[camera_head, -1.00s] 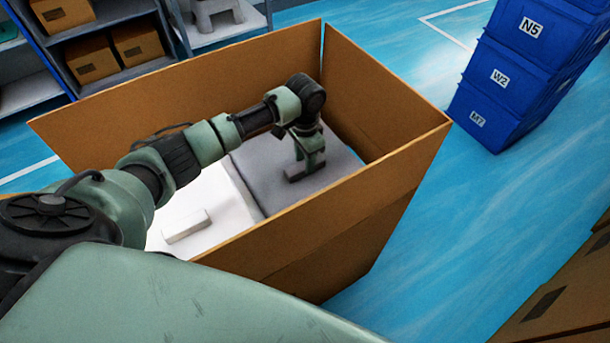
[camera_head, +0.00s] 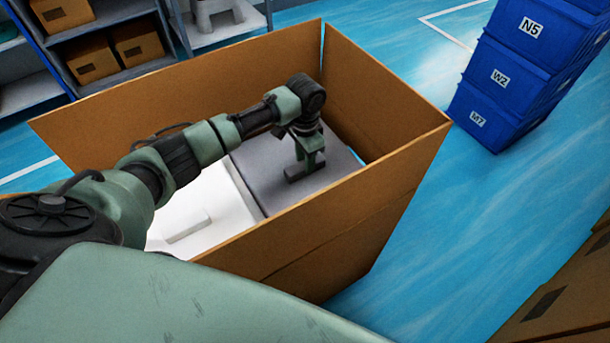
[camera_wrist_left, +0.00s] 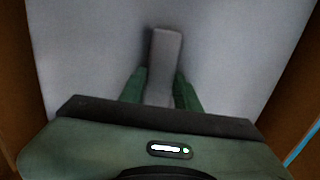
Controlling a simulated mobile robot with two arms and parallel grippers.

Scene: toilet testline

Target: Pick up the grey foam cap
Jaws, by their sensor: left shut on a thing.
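The grey foam cap (camera_head: 267,190) is a flat slab in the right part of an open cardboard box (camera_head: 226,87). It has a raised bar-shaped grip (camera_wrist_left: 165,55), which shows best in the left wrist view. My left gripper (camera_head: 305,170) reaches down into the box from above. Its two green fingers (camera_wrist_left: 160,88) stand on either side of the bar, shut on it. The arm hides part of the cap. I cannot tell whether the cap is raised off what lies under it. My right gripper is not in view.
A white foam piece (camera_head: 215,212) with a raised bar lies beside the grey cap, in the left part of the box. The box walls rise close around my arm. Blue stacked crates (camera_head: 520,70) stand at the right. Shelves with small cartons (camera_head: 90,58) stand at the back left.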

